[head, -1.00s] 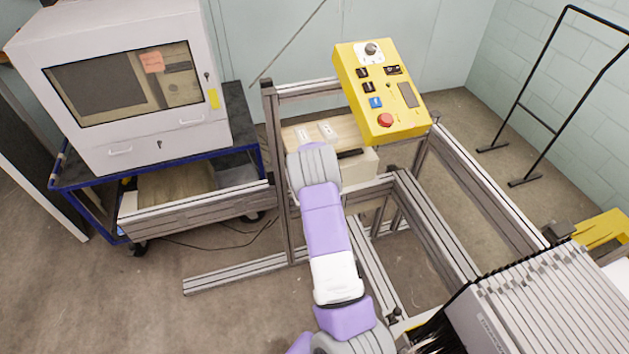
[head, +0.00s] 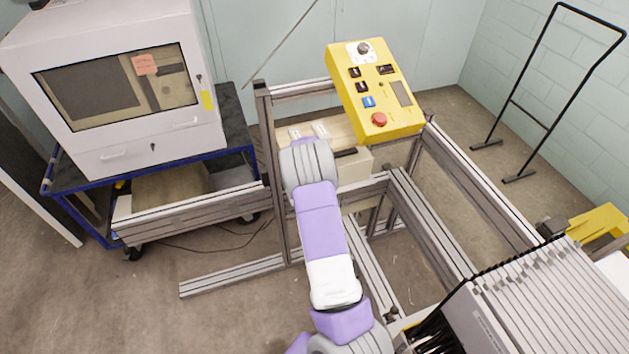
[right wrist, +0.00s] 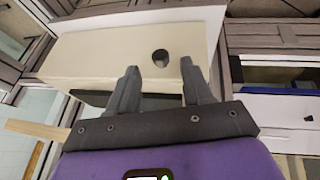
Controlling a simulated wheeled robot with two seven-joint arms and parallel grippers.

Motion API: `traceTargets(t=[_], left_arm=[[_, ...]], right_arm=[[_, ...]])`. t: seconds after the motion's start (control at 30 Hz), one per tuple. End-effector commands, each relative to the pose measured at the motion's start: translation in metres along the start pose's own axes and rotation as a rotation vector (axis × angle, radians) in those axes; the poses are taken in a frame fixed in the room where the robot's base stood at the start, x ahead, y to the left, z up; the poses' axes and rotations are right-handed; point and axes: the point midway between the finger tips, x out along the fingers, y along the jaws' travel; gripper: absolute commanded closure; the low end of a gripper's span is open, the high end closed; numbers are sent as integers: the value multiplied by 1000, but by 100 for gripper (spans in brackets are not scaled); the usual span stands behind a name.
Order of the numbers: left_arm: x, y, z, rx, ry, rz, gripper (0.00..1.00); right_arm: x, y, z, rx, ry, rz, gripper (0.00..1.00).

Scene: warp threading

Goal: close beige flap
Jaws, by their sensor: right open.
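The beige flap cannot be told for certain in the head view; a pale beige block (head: 356,168) sits under the yellow control box, partly hidden by my right arm. In the right wrist view a beige panel (right wrist: 100,57) with a round dark hole (right wrist: 160,57) fills the upper middle. My right gripper (right wrist: 158,75) is open, its two dark fingers apart and pointing at the panel, with the hole between the fingertips in the picture. Whether they touch it cannot be told. In the head view my right wrist covers the fingers. My left gripper is not in view.
A yellow control box (head: 375,90) with a red button stands above the metal frame (head: 430,225). A white cabinet (head: 110,85) rests on a blue cart (head: 235,130) at left. Grey slats (head: 545,295) are at lower right. Floor shows at lower left.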

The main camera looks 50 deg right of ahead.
Motion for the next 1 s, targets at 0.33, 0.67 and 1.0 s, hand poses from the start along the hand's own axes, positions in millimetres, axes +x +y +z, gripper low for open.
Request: traceTargets(t=[0.33,0.67,1.0], left_arm=[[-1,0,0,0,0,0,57],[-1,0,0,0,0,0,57],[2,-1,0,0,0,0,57]], right_arm=[[-40,0,0,1,0,0,50],[-40,0,0,1,-1,0,50],[-34,-8,7,-3,-9,-9,50]])
